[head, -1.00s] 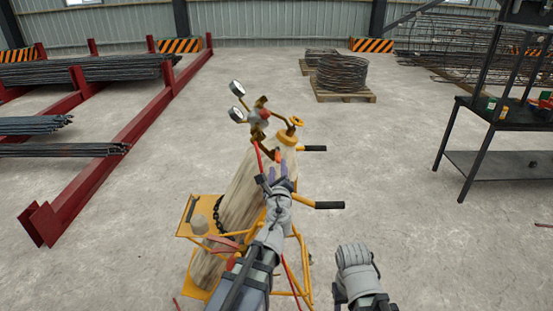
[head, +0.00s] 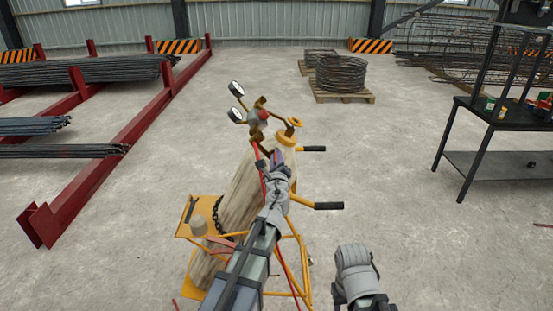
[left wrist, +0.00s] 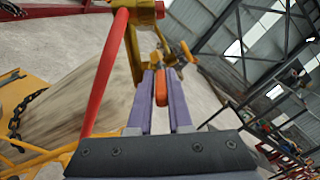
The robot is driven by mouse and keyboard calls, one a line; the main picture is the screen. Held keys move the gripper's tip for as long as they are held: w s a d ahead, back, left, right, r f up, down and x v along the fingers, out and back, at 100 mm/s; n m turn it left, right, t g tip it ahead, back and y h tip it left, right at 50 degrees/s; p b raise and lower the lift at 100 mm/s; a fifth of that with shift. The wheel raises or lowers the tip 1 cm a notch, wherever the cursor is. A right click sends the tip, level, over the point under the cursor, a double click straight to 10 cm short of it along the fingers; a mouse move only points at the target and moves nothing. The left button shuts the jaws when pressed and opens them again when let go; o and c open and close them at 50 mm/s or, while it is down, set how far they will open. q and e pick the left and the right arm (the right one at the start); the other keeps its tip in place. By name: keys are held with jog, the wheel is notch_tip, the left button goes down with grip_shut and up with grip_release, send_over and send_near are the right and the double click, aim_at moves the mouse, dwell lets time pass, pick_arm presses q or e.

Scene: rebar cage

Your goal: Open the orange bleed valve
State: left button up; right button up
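The orange bleed valve (left wrist: 161,88) shows in the left wrist view as a small orange lever between the purple fingertips of my left gripper (left wrist: 161,94). The fingers meet its two sides, with an empty gap behind it. In the head view my left gripper (head: 277,160) is at the brass regulator fittings (head: 258,118) on top of the cylinders, and mostly hides the valve. A red hose (left wrist: 106,70) runs close on the left of the fingers. My right arm's grey end shows low in the head view; its fingers do not show.
The cylinders (head: 238,195) stand on a yellow cart (head: 187,217) with a chain (head: 217,215) around them and black-grip handles (head: 328,206). Red racks with rebar stand left, wire coils (head: 341,73) at the back, a black table (head: 503,165) right. The floor between is clear.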

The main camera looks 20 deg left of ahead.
pick_arm(q)
grip_shut()
dwell(1.1)
